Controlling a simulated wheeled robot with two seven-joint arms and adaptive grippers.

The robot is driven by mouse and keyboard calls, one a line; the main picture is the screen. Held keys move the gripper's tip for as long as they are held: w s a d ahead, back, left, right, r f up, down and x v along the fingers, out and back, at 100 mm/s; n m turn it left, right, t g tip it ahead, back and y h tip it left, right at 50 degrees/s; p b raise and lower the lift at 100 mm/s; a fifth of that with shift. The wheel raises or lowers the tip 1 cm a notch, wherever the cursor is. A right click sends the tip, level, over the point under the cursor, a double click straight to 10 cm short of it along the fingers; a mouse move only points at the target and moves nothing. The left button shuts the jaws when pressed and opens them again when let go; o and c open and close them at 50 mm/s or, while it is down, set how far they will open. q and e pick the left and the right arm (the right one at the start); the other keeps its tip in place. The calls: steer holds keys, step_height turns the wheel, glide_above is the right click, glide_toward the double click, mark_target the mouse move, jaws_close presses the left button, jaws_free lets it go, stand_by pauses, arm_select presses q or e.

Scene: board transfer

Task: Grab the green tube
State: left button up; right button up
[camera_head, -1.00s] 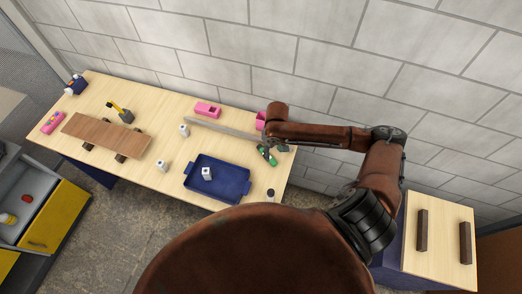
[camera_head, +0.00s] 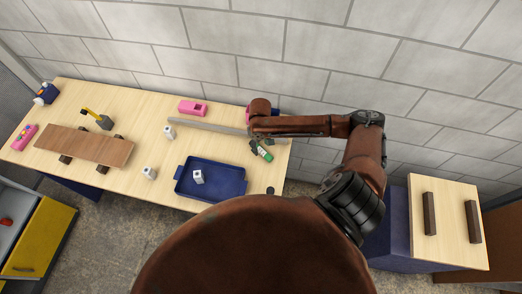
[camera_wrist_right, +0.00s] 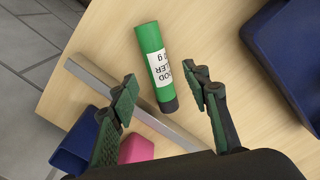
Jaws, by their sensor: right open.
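The green tube (camera_head: 264,155) lies on the table near its right end. In the right wrist view the green tube (camera_wrist_right: 152,58) has a white label and a dark cap, and it lies beyond and between my fingertips. My right gripper (camera_head: 255,146) is over the table beside the tube. In the right wrist view its two fingers (camera_wrist_right: 160,92) are spread apart, with nothing between them that they touch. The cap end is nearest to the gripper. My left gripper is not in view.
A grey metal bar (camera_wrist_right: 98,82) lies close beside the tube. A blue tray (camera_head: 240,184) stands left of it, holding a white block. A pink box (camera_head: 193,107) is at the back, and a brown board (camera_head: 85,145) rests on supports at the left.

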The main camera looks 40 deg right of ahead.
mark_target(262, 150)
steer(key=f, duration=0.4)
steer(key=shift+d, duration=0.25)
steer(key=shift+c, duration=0.2)
jaws_close()
